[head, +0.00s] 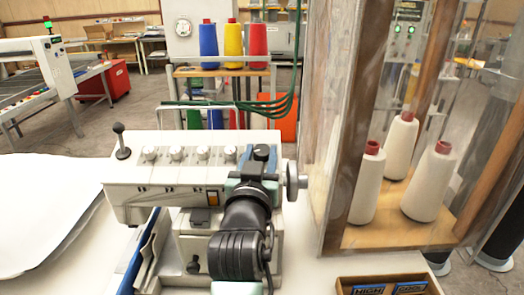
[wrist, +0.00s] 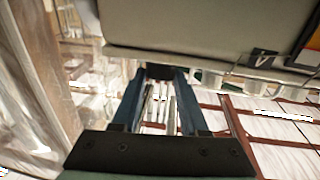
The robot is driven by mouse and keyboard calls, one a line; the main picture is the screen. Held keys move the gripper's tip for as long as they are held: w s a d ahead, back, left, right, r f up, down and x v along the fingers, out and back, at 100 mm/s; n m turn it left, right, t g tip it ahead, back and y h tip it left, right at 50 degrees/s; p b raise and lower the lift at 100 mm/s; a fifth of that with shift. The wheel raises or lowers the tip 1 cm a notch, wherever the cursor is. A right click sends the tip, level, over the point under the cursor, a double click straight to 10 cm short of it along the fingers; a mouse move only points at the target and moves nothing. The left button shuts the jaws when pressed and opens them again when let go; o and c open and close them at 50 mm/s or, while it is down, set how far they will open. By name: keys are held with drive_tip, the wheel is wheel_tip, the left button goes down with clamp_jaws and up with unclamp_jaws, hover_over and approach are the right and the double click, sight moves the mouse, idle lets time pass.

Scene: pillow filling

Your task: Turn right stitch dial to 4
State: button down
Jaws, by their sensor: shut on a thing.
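A pale sewing machine (head: 165,178) stands on the table in the head view, with a row of several light dials (head: 203,153) along its top. At the right end of the row, my gripper (head: 260,158) is over the machine top, its fingers shut around a dark round knob that I take to be the right stitch dial (head: 262,151). In the wrist view, the fingers of my gripper (wrist: 160,82) reach to the same dark knob (wrist: 160,71) at their tips. The dial's number marks are too small or hidden to read. My arm covers the machine's front right.
A handwheel (head: 292,181) sticks out at the machine's right. A clear-walled wooden cabinet with white thread cones (head: 402,145) stands close on the right. A wooden tray (head: 385,286) with labels lies in front. White cloth (head: 45,205) covers the table's left.

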drive_tip(key=shift+a+f+m+h+b, duration=0.1)
drive_tip(key=shift+a+m+h+b, duration=0.05)
drive_tip(key=shift+m+h+b, duration=0.6)
drive_tip(key=shift+m+h, duration=0.35)
drive_tip(key=shift+h, duration=0.1)
drive_tip(key=shift+c, duration=2.2)
unclamp_jaws()
drive_tip(key=b+v, duration=0.2)
drive_tip(key=v, duration=1.1)
drive_tip(key=shift+r+b, duration=0.3)
drive_tip(key=shift+r, duration=0.1)
